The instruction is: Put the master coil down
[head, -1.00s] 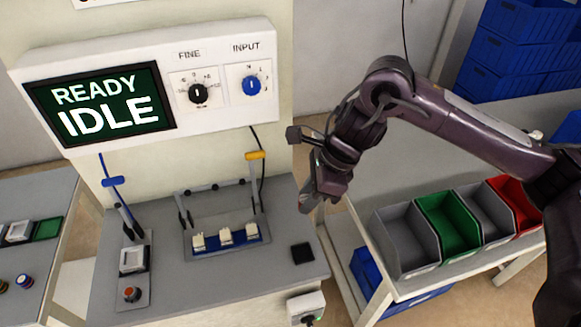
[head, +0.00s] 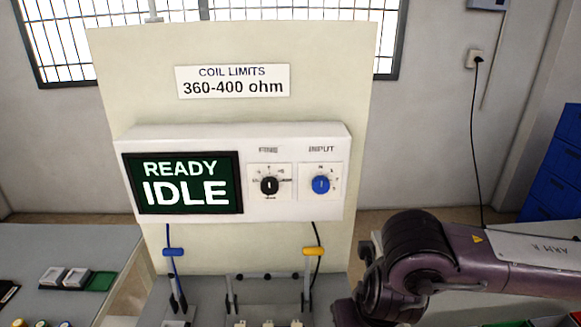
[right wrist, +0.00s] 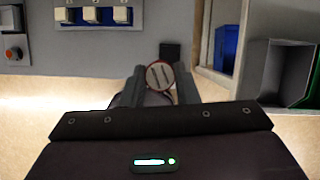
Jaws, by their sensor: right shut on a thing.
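In the right wrist view my right gripper (right wrist: 160,88) is shut on the master coil (right wrist: 159,73), a small round piece with a pale face and a reddish rim. The coil is between the two dark fingertips, in front of a grey bench. A black square pad (right wrist: 170,51) on the bench shows just beyond the coil. Whether the coil touches anything below is not clear. In the head view my right arm comes in at the lower right, and its gripper is out of that frame. My left gripper is in neither view.
The test station display (head: 184,183) reads READY IDLE, beside a black dial (head: 269,186) and a blue dial (head: 320,185). A sign (head: 233,81) gives coil limits 360-400 ohm. White blocks (right wrist: 98,15) and a red button (right wrist: 13,54) sit left; a grey bin (right wrist: 275,70) stands right.

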